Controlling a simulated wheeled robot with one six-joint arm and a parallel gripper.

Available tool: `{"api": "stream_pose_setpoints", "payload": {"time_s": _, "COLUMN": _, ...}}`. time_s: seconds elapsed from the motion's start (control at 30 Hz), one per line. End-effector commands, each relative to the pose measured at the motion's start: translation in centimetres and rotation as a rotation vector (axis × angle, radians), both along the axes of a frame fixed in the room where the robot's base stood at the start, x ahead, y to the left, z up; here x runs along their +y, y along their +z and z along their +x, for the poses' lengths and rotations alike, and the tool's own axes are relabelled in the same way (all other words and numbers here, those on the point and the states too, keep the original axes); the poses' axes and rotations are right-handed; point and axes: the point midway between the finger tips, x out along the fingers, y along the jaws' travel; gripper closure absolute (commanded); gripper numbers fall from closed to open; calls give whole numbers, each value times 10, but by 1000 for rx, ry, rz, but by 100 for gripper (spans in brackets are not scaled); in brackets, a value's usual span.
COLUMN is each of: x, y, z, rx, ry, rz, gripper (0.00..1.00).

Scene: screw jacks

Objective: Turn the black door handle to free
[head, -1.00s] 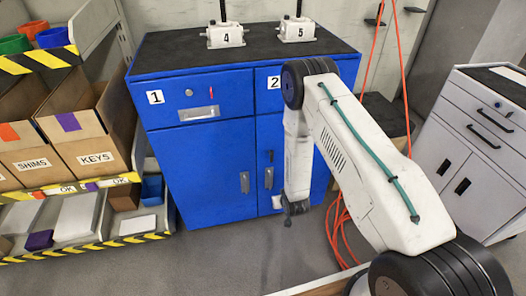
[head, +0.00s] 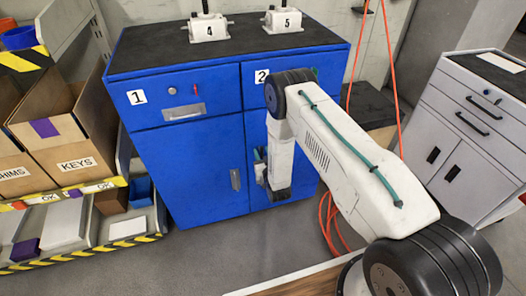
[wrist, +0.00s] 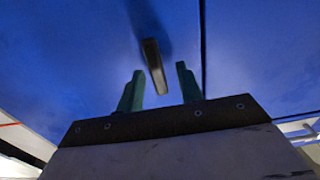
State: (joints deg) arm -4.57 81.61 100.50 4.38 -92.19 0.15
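The blue cabinet (head: 200,170) stands in front of me in the head view, with drawers 1 and 2 above two doors. In the wrist view a dark bar-shaped handle (wrist: 154,66) stands out from its blue face, slightly tilted. My gripper (wrist: 158,72) is open, with its two green fingers on either side of the handle's lower end in the picture. A gap shows on both sides, and I see no contact. In the head view my arm mostly hides the right door and its handle. A grey handle (head: 235,179) is visible on the left door.
Two white screw jacks, 4 (head: 208,28) and 5 (head: 283,20), stand on the cabinet top. A bin rack with cardboard boxes (head: 70,160) is at the left. A white cabinet (head: 465,135) and orange cables (head: 400,70) are at the right.

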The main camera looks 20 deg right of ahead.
Motion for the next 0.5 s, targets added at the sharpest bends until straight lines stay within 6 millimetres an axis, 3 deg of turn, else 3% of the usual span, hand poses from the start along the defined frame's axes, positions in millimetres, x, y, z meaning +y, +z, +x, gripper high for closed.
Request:
{"api": "stream_pose_setpoints", "payload": {"time_s": 0.13, "x": -1, "y": 0, "z": 11, "rx": 0, "ry": -1, "rz": 0, "gripper": 64}}
{"api": "stream_pose_setpoints", "payload": {"time_s": 0.4, "x": -3, "y": 0, "z": 13, "rx": 2, "ry": -3, "rz": -1, "gripper": 64}}
{"api": "stream_pose_setpoints", "payload": {"time_s": 0.43, "x": -3, "y": 0, "z": 13, "rx": 2, "ry": -3, "rz": -1, "gripper": 66}}
{"api": "stream_pose_setpoints", "payload": {"time_s": 0.5, "x": -3, "y": 0, "z": 13, "rx": 2, "ry": -3, "rz": -1, "gripper": 86}}
